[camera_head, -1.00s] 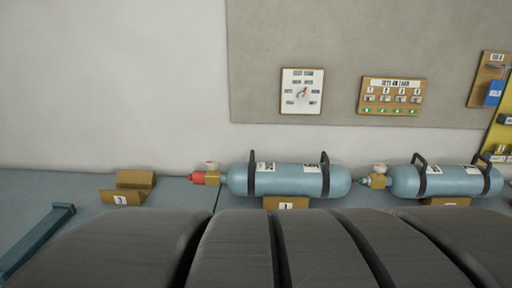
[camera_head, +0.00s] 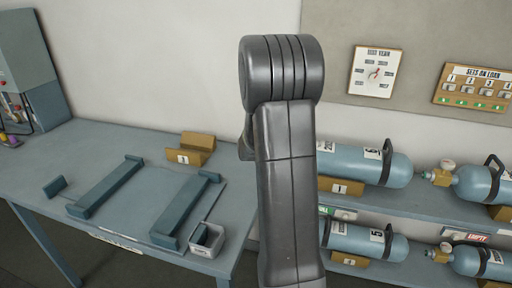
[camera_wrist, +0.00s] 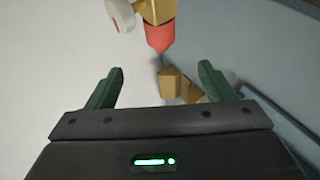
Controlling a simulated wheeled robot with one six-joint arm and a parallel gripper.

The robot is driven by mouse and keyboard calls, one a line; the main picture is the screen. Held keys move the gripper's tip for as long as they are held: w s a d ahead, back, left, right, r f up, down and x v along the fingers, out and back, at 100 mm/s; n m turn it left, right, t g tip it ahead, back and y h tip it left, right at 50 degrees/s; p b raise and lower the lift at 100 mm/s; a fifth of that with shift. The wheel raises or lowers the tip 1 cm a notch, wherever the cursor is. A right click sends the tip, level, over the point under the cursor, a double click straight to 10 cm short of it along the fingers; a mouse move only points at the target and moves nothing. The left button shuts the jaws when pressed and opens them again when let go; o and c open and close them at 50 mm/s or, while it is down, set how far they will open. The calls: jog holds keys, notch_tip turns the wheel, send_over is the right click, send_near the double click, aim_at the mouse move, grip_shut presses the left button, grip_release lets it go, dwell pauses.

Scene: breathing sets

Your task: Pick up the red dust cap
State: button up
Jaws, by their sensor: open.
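The red dust cap (camera_wrist: 160,37) sits on the end of a brass valve (camera_wrist: 158,10) at the top of the wrist view. A round white knob or gauge (camera_wrist: 122,15) stands beside the valve. My gripper (camera_wrist: 161,70) is open and empty, its two green fingers spread on either side below the cap, apart from it. In the head view the cap is hidden behind my arm. The blue cylinder (camera_head: 372,164) on the upper shelf to the right of my arm has its valve end hidden too.
An empty wooden cradle (camera_head: 190,150) stands on the blue bench (camera_head: 120,150) at left, beside teal rails and a small grey bin (camera_head: 205,240). More cylinders lie to the right, such as one on the lower shelf (camera_head: 365,240). A wall board (camera_head: 424,60) hangs behind.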

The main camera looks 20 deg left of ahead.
jog(key=shift+a+p+x, duration=0.15)
jog(key=shift+p+x, duration=0.95)
jog(key=shift+x, duration=2.35)
jog(key=shift+a+p+x, duration=0.15)
jog(key=shift+p+x, duration=0.9)
jog(key=shift+x, duration=2.35)
jog(key=shift+s, duration=0.15)
jog(key=c, duration=1)
